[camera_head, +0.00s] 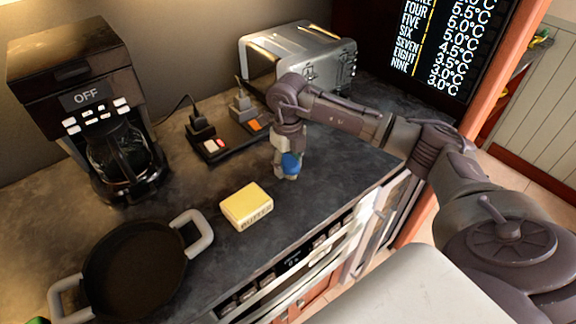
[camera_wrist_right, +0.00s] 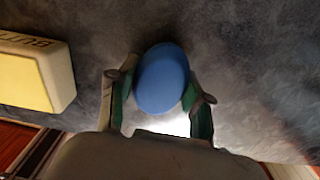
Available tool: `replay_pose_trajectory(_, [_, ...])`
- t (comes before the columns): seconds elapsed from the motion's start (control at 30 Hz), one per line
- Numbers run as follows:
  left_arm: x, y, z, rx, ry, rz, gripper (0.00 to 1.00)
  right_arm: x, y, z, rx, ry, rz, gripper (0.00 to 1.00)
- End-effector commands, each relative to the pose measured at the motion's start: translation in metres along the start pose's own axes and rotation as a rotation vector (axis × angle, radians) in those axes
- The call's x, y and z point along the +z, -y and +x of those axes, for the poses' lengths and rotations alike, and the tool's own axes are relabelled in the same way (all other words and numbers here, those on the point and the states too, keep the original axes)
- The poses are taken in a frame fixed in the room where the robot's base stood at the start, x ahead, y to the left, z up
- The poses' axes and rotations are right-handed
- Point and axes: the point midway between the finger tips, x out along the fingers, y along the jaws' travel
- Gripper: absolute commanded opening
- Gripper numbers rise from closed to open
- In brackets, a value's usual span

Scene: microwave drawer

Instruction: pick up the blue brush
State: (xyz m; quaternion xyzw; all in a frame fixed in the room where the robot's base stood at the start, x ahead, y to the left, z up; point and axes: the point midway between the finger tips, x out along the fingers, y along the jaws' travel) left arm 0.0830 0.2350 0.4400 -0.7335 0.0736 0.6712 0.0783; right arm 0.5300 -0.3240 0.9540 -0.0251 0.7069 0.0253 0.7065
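The blue brush (camera_head: 291,163) is at the middle of the dark counter, under my right gripper (camera_head: 284,158). In the right wrist view its rounded blue top (camera_wrist_right: 162,80) sits between the two green-padded fingers of my right gripper (camera_wrist_right: 160,92). The pads lie close against both sides of the blue top, and I cannot tell if they press on it. The lower part of the brush is mostly hidden. My left gripper is not in view.
A yellow butter block (camera_head: 246,206) lies left of the brush and also shows in the right wrist view (camera_wrist_right: 30,78). A black pan (camera_head: 135,268), coffee maker (camera_head: 85,105), power strip (camera_head: 232,140) and steel toaster (camera_head: 300,60) stand around. The counter's front edge is close.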

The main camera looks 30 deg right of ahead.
Motion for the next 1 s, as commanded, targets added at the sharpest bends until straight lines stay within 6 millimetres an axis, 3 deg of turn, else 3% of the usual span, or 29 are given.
replay_pose_trajectory(0.03, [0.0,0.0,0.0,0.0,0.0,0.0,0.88,0.0,0.0,0.0,0.0,0.001,0.0,0.27])
replay_pose_trajectory(0.1, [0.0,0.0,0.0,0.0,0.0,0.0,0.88,0.0,0.0,0.0,0.0,0.001,0.0,0.15])
replay_pose_trajectory(0.47, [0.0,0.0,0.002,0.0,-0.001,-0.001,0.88,0.001,0.0,-0.005,0.0,0.003,0.001,0.14])
replay_pose_trajectory(0.73, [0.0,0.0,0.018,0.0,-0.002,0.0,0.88,0.002,0.001,-0.042,-0.001,0.008,0.001,0.14])
replay_pose_trajectory(1.0, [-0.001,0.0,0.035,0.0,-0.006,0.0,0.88,-0.058,0.03,-0.076,-0.005,0.003,0.003,0.14])
